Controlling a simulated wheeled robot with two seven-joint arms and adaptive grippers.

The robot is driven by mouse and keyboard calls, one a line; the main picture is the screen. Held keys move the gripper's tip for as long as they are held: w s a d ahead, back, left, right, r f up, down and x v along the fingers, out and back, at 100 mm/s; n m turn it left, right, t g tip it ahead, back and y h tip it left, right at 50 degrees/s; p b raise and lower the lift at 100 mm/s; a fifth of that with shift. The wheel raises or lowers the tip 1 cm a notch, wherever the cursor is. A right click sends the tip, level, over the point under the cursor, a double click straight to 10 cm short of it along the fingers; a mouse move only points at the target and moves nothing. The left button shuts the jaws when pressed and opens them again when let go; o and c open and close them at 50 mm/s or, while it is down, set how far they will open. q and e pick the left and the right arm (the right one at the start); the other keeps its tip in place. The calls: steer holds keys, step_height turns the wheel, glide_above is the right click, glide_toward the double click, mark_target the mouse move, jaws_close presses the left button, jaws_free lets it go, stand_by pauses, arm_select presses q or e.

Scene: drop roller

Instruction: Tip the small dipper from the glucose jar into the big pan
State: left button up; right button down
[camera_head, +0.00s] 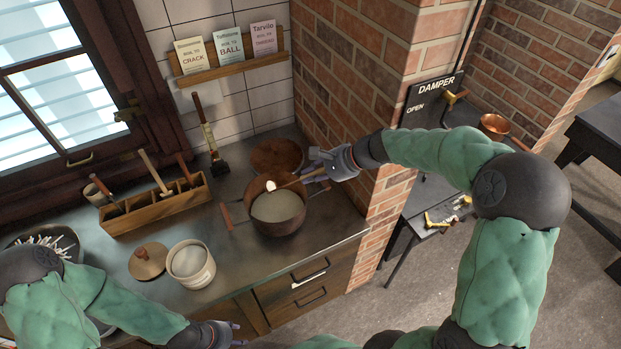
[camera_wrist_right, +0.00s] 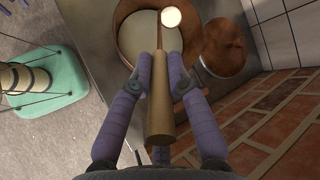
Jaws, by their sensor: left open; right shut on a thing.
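My right gripper (camera_head: 328,168) is shut on the wooden handle of the small dipper (camera_head: 271,186) at the brick corner. In the right wrist view the handle (camera_wrist_right: 161,105) lies between both fingers, and the pale dipper head (camera_wrist_right: 171,17) is over the big pan. The big copper-brown pan (camera_head: 279,226) stands on the counter, with a pale content inside; it also shows in the right wrist view (camera_wrist_right: 124,48). The white jar (camera_head: 191,265), probably the glucose jar, stands open at the left. My left gripper (camera_head: 238,334) is open and empty by the counter's front edge.
A round wooden lid (camera_head: 148,262) lies beside the jar. A wooden tool rack (camera_head: 155,212) and a leaning brush (camera_head: 210,140) stand at the back. A second copper pan (camera_head: 277,155) sits behind the big pan. The brick wall (camera_head: 350,60) is close to my right gripper.

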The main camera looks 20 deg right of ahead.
steer(key=s+d+f+t+y+b, duration=0.2)
steer(key=f+b, duration=0.5)
steer(key=b, duration=1.4)
steer(key=shift+s+d+f+t+y+b, duration=0.15)
steer(key=shift+s+d+t+y+b, duration=0.2)
steer(key=shift+d+t+y, duration=0.6)
steer(key=shift+a, duration=0.25)
stand_by(0.6)
